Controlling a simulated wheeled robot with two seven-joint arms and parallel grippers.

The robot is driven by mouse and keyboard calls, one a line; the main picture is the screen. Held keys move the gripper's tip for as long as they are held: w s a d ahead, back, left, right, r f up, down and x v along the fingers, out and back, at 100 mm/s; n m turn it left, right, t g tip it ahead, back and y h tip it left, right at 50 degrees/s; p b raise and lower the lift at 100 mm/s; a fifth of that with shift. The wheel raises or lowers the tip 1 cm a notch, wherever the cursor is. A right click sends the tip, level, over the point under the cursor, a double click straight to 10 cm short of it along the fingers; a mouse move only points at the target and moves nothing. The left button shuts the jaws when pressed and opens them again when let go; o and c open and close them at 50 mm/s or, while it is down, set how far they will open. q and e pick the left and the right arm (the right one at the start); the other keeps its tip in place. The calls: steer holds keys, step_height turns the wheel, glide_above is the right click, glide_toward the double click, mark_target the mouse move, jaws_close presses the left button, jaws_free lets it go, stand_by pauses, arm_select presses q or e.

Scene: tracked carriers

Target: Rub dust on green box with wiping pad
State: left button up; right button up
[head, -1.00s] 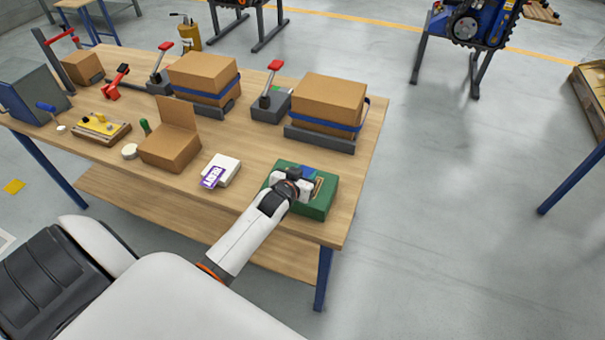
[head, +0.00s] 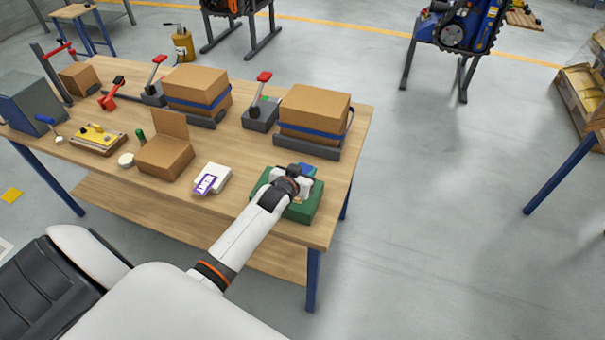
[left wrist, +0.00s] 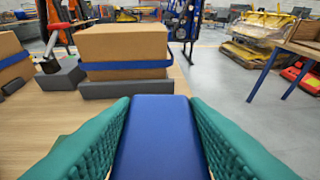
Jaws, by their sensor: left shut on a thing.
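The green box (head: 302,211) lies at the front right corner of the wooden table in the head view. My left gripper (head: 299,174) is over its top, the arm reaching in from the lower left. It is shut on the blue wiping pad (head: 306,169), which shows just beyond the fingers. In the left wrist view the pad (left wrist: 158,135) sits between two teal ribbed fingers. The gripper hides much of the box top, and I cannot tell whether the pad touches it. Dust is not clearly visible. My right gripper is not in view.
A white pack with a purple label (head: 212,179) lies left of the green box. An open carton (head: 165,156) stands further left. Strapped cartons (head: 315,108) and a red-handled tool (head: 262,108) stand behind.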

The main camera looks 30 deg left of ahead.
arm_select(q)
step_height(320, 180, up, 2)
steer(key=shift+w+d+r+p, duration=0.1)
steer(key=shift+p, duration=0.45)
steer(key=shift+r, duration=0.25)
steer(key=shift+f, duration=0.1)
